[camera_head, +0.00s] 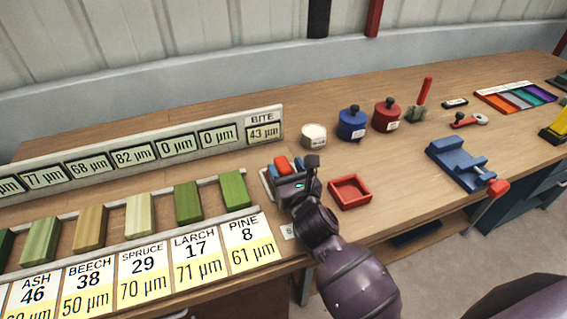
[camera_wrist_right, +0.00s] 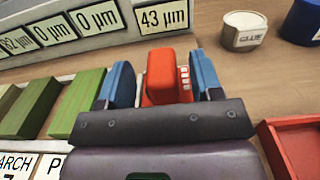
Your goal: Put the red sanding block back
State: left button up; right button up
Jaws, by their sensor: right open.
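The red sanding block (camera_head: 282,165) stands at the bench's front part, just right of the row of wood samples. It also shows in the right wrist view (camera_wrist_right: 166,76), between the two blue fingers of my right gripper (camera_wrist_right: 163,88). My right gripper (camera_head: 290,166) is open around the block, with a finger on either side. Slight gaps or contact at its sides cannot be told clearly. The block's lower part is hidden by the gripper. A pale holder edge (camera_head: 267,184) shows beside the gripper. My left gripper is not in view.
An empty red tray (camera_head: 363,202) lies right of the gripper. A white glue pot (camera_head: 314,136), a blue pot (camera_head: 351,125) and a red pot (camera_head: 386,116) stand behind. A blue vise (camera_head: 458,162) is farther right. Green wood samples (camera_head: 188,201) stand left.

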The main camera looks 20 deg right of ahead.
jog(key=s, duration=0.9)
jog(key=shift+s+d, duration=0.2)
jog(key=shift+s, duration=0.2)
